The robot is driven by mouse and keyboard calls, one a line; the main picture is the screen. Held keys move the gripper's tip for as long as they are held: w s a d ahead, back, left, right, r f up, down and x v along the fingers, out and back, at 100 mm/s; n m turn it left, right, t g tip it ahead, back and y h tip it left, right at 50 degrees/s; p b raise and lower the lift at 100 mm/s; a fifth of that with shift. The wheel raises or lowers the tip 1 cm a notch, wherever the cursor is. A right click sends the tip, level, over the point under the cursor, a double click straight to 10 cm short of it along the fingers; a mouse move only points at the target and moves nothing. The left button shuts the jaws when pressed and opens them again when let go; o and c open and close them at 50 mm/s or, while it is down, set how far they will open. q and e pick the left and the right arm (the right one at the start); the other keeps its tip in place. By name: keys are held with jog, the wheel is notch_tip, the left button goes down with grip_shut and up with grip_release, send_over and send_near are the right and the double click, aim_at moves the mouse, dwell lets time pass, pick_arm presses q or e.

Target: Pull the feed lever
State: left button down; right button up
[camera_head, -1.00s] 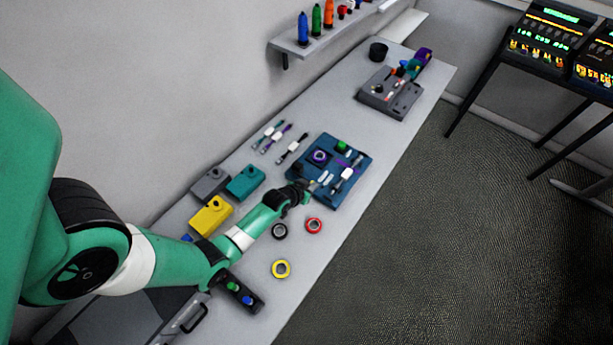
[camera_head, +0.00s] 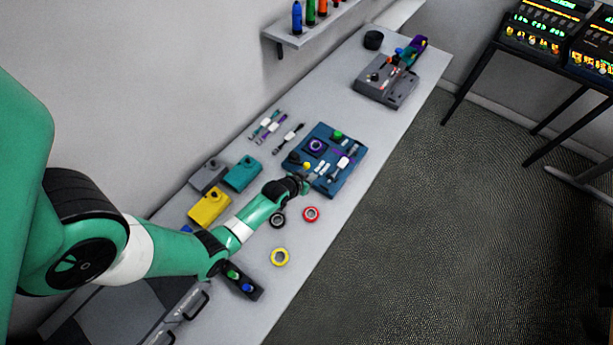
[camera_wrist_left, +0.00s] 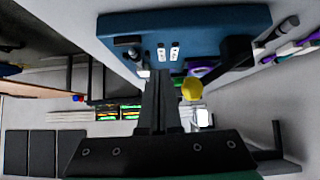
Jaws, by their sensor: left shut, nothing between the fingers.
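A blue board (camera_head: 327,187) lies on the bench and carries several small parts. A yellow knob (camera_head: 306,165) sits near its left edge by a black part (camera_head: 294,157); this looks like the feed lever. In the left wrist view the yellow knob (camera_wrist_left: 191,89) is just right of my fingers, by a dark arm (camera_wrist_left: 238,52). My left gripper (camera_head: 312,178) is at the board's near left edge, close to the knob. Its fingers (camera_wrist_left: 160,98) are shut and empty; I cannot tell whether they touch the knob. My right gripper is not in view.
A grey device (camera_head: 385,88) stands at the far end, with clear bench between.

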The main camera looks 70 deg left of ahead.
pick_arm(q)
jog(key=s+d+r+p, duration=0.2)
jog(key=s+d+r, duration=0.1)
jog(key=d+r, duration=0.4)
jog(key=shift+s+d+r, duration=0.25)
jog(key=shift+s+r, duration=0.15)
jog(key=shift+r, duration=0.05)
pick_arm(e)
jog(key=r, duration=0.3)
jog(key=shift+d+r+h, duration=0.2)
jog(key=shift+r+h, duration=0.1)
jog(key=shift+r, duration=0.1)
